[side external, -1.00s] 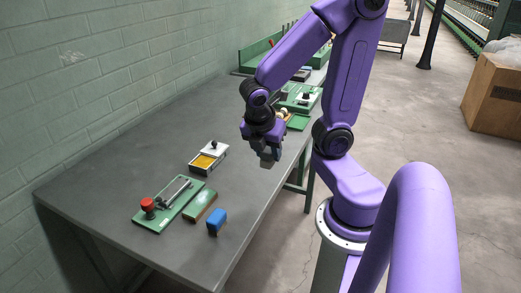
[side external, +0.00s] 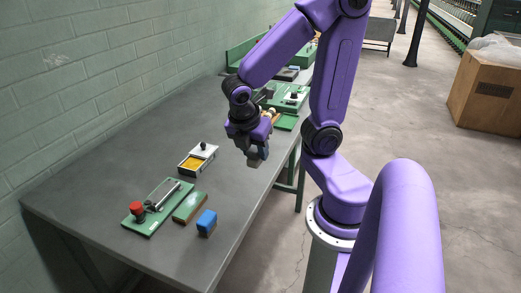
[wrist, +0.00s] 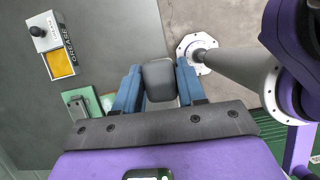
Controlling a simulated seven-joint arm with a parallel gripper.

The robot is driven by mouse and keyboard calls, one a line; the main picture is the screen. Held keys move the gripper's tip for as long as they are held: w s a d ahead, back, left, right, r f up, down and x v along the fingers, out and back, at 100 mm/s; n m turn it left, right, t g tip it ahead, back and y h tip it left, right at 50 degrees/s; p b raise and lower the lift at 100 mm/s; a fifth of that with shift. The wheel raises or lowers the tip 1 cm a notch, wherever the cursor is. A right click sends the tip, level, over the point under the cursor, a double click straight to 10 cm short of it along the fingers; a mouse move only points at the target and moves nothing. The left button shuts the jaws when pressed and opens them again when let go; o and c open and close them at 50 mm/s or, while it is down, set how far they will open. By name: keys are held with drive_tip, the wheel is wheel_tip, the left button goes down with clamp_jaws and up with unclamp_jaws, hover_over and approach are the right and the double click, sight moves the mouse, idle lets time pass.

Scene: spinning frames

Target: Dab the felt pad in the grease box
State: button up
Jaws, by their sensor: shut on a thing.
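My gripper (side external: 257,157) is shut on a dark grey, rounded pad (wrist: 160,80), seen between its blue fingers in the wrist view. I take this to be the felt pad; its underside is hidden. It is held above the table, near the table's right edge. The grease box (side external: 185,170) stands on the table to the left of my gripper. It is open over yellow grease, with a white part and a black knob at its far end. In the wrist view the grease box (wrist: 46,68) is at upper left, with lettering along its side, apart from the pad.
A green board with a red knob (side external: 136,208), a green-topped bar (side external: 190,207) and a blue block (side external: 206,222) lie at the table's near end. More green fixtures (side external: 285,98) stand beyond my gripper. The grey tabletop (side external: 110,165) left of the grease box is clear.

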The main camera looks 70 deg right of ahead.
drive_tip(key=w+m, duration=0.1)
drive_tip(key=w, duration=0.3)
drive_tip(key=w+m+g, duration=0.1)
drive_tip(key=w, duration=0.3)
drive_tip(key=w+a+m, duration=0.1)
drive_tip(key=w, duration=0.3)
drive_tip(key=shift+w+r+m+g, duration=0.1)
drive_tip(key=shift+r+m+g, duration=0.05)
drive_tip(key=shift+m+g, duration=0.2)
drive_tip(key=w+d+f+m+g+y, duration=0.1)
drive_tip(key=w+d+f+m, duration=0.15)
drive_tip(key=w, duration=0.35)
drive_tip(key=w+d+f+m, duration=0.2)
drive_tip(key=w+d, duration=0.2)
drive_tip(key=w, duration=0.3)
drive_tip(key=shift+s+d+f, duration=0.1)
drive_tip(key=shift+s+f, duration=0.05)
drive_tip(key=shift+f, duration=1.3)
drive_tip(key=shift+s+d+f, duration=0.1)
drive_tip(key=shift+f, duration=1.35)
drive_tip(key=shift+f, duration=0.6)
drive_tip(key=shift+r, duration=3.6)
